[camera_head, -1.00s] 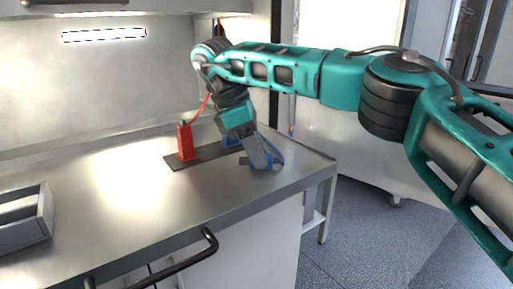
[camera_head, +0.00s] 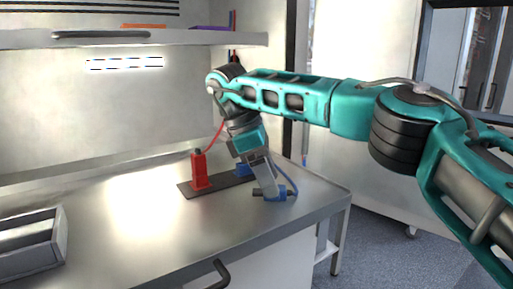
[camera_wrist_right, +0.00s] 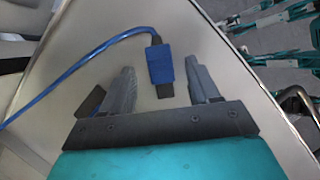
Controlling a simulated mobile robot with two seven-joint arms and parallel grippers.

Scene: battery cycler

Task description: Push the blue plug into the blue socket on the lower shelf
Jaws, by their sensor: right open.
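The blue plug (camera_head: 272,194) lies on the steel worktop near its right edge, with a blue cable looping up from it. In the right wrist view the blue plug (camera_wrist_right: 160,66) is between the spread fingers of my right gripper (camera_wrist_right: 160,75), with a gap on each side. In the head view my right gripper (camera_head: 268,190) points down at the plug and partly covers it. The blue socket (camera_head: 243,169) stands on a dark base plate behind the gripper and is partly hidden by it. My left gripper is not in view.
A red block (camera_head: 200,172) with a red cable stands on the left part of the dark base plate (camera_head: 224,184). A grey open box (camera_head: 62,240) stands at the left front. An upper shelf (camera_head: 150,40) runs along the wall. The worktop (camera_head: 130,225) between box and plate is clear.

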